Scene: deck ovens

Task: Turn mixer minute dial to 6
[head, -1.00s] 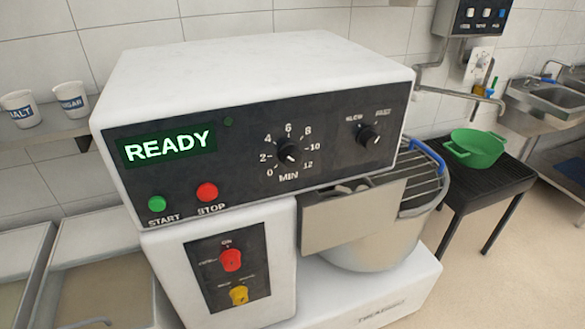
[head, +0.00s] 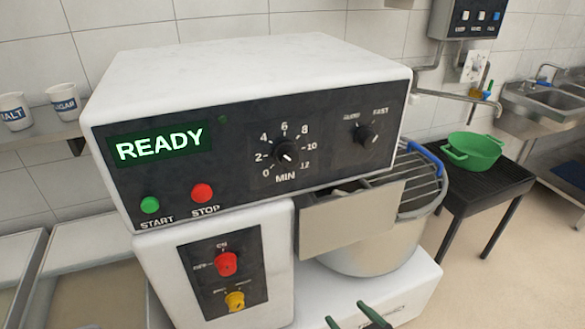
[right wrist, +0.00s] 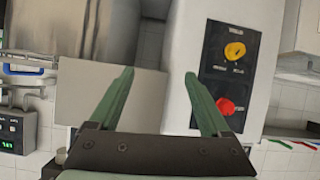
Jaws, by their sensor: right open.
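The mixer's minute dial (head: 286,152) is a round black knob on the dark front panel, ringed by white numbers from 0 to 12 above the word MIN. A small white mark shows on its lower right side; the exact setting is too small to tell. My right gripper (head: 350,314) has green fingers and is open and empty at the bottom edge of the head view, well below the dial. In the right wrist view the open fingers (right wrist: 159,73) point at the mixer's lower front, and the dial is not in view. My left gripper is not in view.
The panel also has a lit READY display (head: 160,146), a green START button (head: 150,205), a red STOP button (head: 202,193) and a speed knob (head: 364,134). Red (head: 226,264) and yellow (head: 235,301) knobs sit below. The bowl (head: 375,255) and grey plate (head: 352,219) stick out at right.

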